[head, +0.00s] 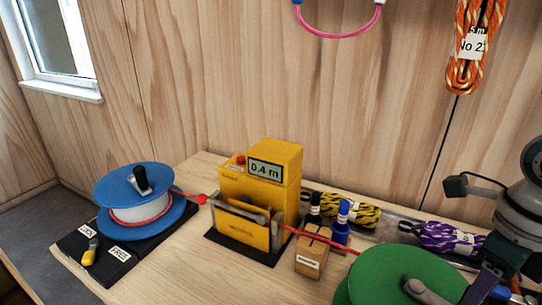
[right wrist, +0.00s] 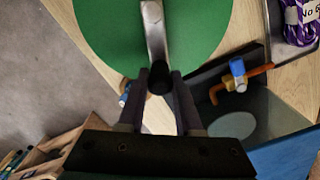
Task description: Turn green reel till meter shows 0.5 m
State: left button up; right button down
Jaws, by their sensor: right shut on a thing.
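The green reel (head: 402,275) is at the lower right of the head view, partly cut off by the bottom edge. It also fills the top of the right wrist view (right wrist: 105,30), with a metal crank arm (right wrist: 153,30) ending in a dark knob (right wrist: 159,79). My right gripper (right wrist: 160,88) is shut on this crank knob; in the head view its arm comes in from the right. The yellow meter (head: 280,165) reads 0.4 m. A red cord (head: 320,239) runs from the meter to the green reel. My left gripper is not in view.
A blue reel (head: 122,185) with red cord stands at left on a black base with a yellow lever (head: 90,252). A small wooden block (head: 311,258) and blue bottle (head: 341,228) stand beside the cord. Yellow-black (head: 350,210) and purple (head: 450,237) rope bundles lie behind.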

dwell(0.8)
jog(key=shift+s+a+r+p, duration=0.15)
jog(key=shift+s+a+p, duration=0.2)
jog(key=shift+a+p, duration=0.35)
jog(key=shift+s+a+p, duration=0.25)
jog(key=shift+a+p, duration=0.1)
jog(key=shift+a, duration=0.3)
